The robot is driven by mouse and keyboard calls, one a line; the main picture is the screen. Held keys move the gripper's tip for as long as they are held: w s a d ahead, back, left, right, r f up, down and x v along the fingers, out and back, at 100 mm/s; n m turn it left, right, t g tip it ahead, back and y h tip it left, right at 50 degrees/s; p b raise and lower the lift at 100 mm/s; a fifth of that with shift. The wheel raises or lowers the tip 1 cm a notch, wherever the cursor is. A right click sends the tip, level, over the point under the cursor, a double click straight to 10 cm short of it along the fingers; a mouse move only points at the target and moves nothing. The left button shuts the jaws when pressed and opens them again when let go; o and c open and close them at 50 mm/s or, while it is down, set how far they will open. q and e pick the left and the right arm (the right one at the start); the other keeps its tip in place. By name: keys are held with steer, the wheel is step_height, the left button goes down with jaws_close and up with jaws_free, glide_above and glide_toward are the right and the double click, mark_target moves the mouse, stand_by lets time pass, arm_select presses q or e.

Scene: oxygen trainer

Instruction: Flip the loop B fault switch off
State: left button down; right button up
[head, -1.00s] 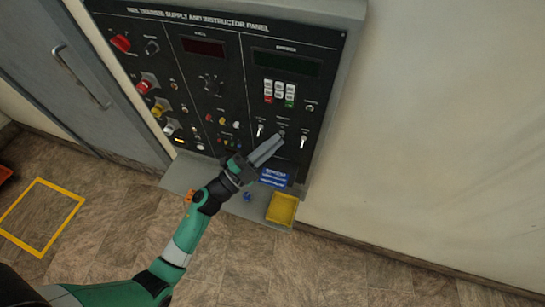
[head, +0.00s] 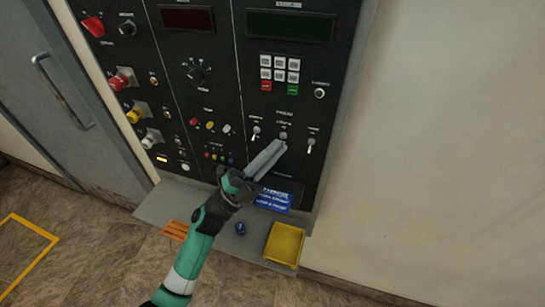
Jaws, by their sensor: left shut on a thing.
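Three toggle switches sit in a row at the lower right of the black panel. The middle one, the loop B fault switch (head: 283,135), is at the tips of my left gripper; its label is too blurred to read surely. My left gripper (head: 278,146) reaches up from below left, its grey fingers closed together on this switch. The fingers hide most of its lever, so its position cannot be told. The left toggle (head: 256,132) and the right toggle (head: 311,144) stand clear on either side. My right gripper is not in view.
A keypad (head: 279,74) and a green-tinted display (head: 290,27) are above the switches. Below, a grey shelf (head: 160,205) carries a yellow tray (head: 285,245), a blue knob-like piece (head: 240,228), blue cards (head: 273,199) and an orange item (head: 176,231). A grey door is left.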

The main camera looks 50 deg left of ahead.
arm_select(q)
steer(key=c, duration=1)
jaws_free()
steer(key=v, duration=1.1)
steer(key=shift+s+f, duration=0.2)
steer(key=shift+s, duration=0.05)
